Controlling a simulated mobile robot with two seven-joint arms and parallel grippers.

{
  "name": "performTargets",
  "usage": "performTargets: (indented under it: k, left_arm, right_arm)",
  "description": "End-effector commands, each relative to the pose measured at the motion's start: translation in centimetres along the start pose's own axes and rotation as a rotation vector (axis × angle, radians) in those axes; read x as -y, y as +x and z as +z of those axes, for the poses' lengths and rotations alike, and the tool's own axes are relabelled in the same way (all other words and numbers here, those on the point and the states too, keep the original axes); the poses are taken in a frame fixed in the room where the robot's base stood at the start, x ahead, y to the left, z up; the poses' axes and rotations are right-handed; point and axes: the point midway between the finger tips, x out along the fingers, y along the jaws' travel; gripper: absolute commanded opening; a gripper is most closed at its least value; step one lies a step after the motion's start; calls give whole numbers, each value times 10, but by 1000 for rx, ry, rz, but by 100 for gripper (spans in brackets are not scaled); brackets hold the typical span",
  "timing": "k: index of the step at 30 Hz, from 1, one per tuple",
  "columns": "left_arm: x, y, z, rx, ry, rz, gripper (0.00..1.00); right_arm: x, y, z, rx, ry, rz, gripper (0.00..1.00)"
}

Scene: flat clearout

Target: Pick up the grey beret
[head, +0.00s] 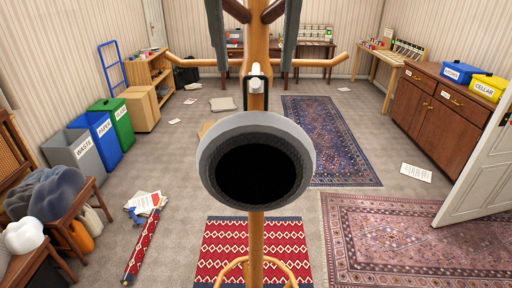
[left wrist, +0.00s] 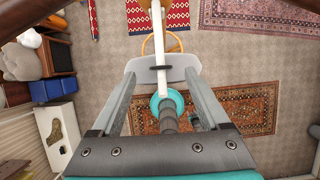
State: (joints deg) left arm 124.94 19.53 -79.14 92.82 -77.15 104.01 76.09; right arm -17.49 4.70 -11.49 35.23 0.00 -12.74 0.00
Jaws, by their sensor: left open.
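The grey beret (head: 304,150) hangs in the middle of the head view, on the front of a wooden coat stand (head: 256,225). Its dark inside faces me and its pale grey rim shows all round. A black loop and a white peg end show just above it. My left gripper (head: 254,76) comes down from above, open, with one finger on each side of the stand's post and the tips above the beret. In the left wrist view the beret's pale edge (left wrist: 160,75) shows near the fingertips. Contact cannot be told. My right gripper is not in view.
A brown cabinet (head: 435,115) and open door (head: 485,170) are right.

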Motion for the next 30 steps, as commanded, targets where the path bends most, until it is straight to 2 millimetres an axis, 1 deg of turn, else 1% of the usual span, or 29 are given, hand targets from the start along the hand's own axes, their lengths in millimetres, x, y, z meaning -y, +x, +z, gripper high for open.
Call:
performTargets:
  k: [1, 5, 9, 13, 16, 21, 22, 23, 30]
  left_arm:
    - [0, 2, 0, 0, 0, 0, 79]
    - [0, 13, -1, -3, 1, 1, 79]
    - [1, 34, -2, -5, 2, 2, 79]
    - [1, 50, -2, -3, 1, 0, 79]
    - [1, 54, -2, -1, 1, 0, 79]
    - [1, 55, -2, -1, 1, 0, 79]
    - [1, 55, -2, -1, 1, 0, 78]
    - [1, 55, -2, -1, 1, 0, 74]
    - [2, 55, -2, -1, 1, 0, 47]
  right_arm:
    - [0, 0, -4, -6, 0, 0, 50]
    - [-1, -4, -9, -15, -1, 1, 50]
    - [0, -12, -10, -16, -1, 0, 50]
    - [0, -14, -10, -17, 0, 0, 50]
    - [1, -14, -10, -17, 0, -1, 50]
    - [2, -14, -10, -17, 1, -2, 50]
    - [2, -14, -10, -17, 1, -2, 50]
    - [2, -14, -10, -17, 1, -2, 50]
    - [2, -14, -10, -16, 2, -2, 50]
